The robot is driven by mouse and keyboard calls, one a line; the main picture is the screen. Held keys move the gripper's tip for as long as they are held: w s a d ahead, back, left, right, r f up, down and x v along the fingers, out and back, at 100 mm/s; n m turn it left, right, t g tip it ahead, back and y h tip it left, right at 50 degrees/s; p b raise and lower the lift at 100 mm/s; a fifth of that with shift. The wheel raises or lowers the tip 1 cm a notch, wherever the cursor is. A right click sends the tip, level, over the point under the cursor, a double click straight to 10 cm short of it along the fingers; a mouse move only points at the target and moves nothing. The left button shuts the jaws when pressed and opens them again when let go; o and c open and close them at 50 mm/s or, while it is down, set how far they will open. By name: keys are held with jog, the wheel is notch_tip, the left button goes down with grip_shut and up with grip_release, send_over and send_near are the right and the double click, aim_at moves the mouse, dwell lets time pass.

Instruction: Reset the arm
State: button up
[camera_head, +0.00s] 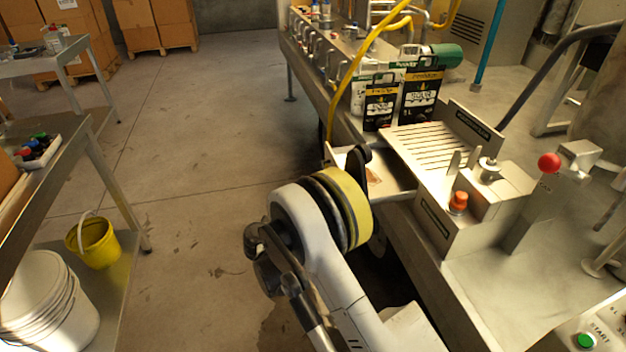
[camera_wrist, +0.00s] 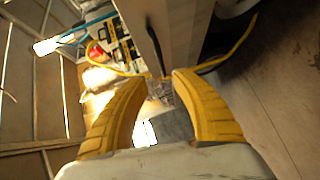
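My arm (camera_head: 330,270) rises from the bottom of the head view, white with a black and yellow rounded joint. It is bent beside the front edge of the metal bench. My gripper (camera_wrist: 162,80) shows in the wrist view as two yellow ribbed fingers. Their tips are apart, and nothing is held between them. Beyond them are blurred bench parts and a yellow hose. I cannot make out the gripper's fingers in the head view, where the arm covers the area.
The bench (camera_head: 495,270) on the right holds a slatted press (camera_head: 440,145), black-labelled bags (camera_head: 421,97), a red knob (camera_head: 549,163) and a green start button (camera_head: 586,340). A left table has a yellow bucket (camera_head: 97,243) and white buckets (camera_head: 50,300) beneath. The floor (camera_head: 190,180) between is clear.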

jog(key=s+d+r+m+g+y, duration=0.1)
jog(key=s+d+r+m+g, duration=0.1)
jog(key=d+r, duration=0.5)
jog(key=s+d+r+m+g, duration=0.2)
jog(key=s+d+r+g, duration=0.1)
jog(key=d+r, duration=0.45)
jog(key=s+d+r+m+g+y, duration=0.25)
jog(key=s+d+r, duration=0.25)
jog(key=s+d, duration=0.6)
jog(key=s+f+m+y, duration=0.1)
jog(key=s+m+y, duration=0.2)
jog(key=s, duration=1.7)
jog(key=shift+s+a+f+m+y, duration=0.35)
jog(key=shift+a+m, duration=0.1)
jog(key=shift+m, duration=0.3)
